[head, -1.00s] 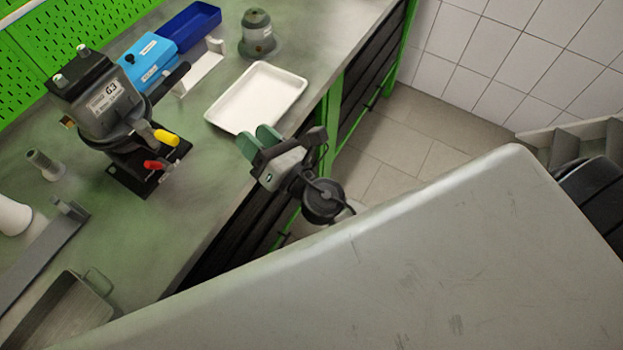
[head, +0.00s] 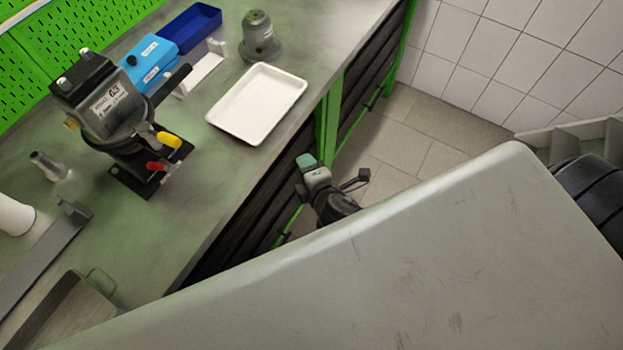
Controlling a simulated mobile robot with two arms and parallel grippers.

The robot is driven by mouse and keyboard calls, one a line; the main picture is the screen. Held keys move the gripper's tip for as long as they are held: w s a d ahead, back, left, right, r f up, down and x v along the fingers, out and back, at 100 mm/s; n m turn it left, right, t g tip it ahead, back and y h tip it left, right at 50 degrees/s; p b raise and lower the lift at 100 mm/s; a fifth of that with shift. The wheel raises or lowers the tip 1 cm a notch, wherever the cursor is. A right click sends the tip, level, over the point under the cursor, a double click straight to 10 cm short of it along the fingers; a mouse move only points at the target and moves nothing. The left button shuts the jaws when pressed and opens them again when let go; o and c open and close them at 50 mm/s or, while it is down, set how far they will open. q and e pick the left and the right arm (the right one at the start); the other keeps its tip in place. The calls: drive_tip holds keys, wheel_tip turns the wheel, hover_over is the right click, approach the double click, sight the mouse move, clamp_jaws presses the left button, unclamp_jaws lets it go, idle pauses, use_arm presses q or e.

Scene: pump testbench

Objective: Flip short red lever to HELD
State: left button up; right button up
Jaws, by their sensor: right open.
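The short red lever (head: 155,166) sits low on the front of the dark pump unit (head: 108,108) on the bench. A longer yellow lever (head: 169,140) is just above and to the right of it. Nothing touches the red lever. Its position label cannot be read. My left gripper is not in view.
A white tray (head: 258,103) lies near the bench edge between pump and gripper. Blue boxes (head: 150,62) and a grey round part (head: 260,38) stand behind. A metal pan (head: 68,315) is at lower left. A large grey surface (head: 400,260) fills the foreground.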

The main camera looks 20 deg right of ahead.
drive_tip(key=shift+m+g, duration=0.6)
drive_tip(key=f, duration=0.3)
drive_tip(key=s+f, duration=0.1)
drive_tip(key=shift+s+d+f, duration=0.1)
drive_tip(key=shift+d+f, duration=0.1)
drive_tip(key=shift+d, duration=0.05)
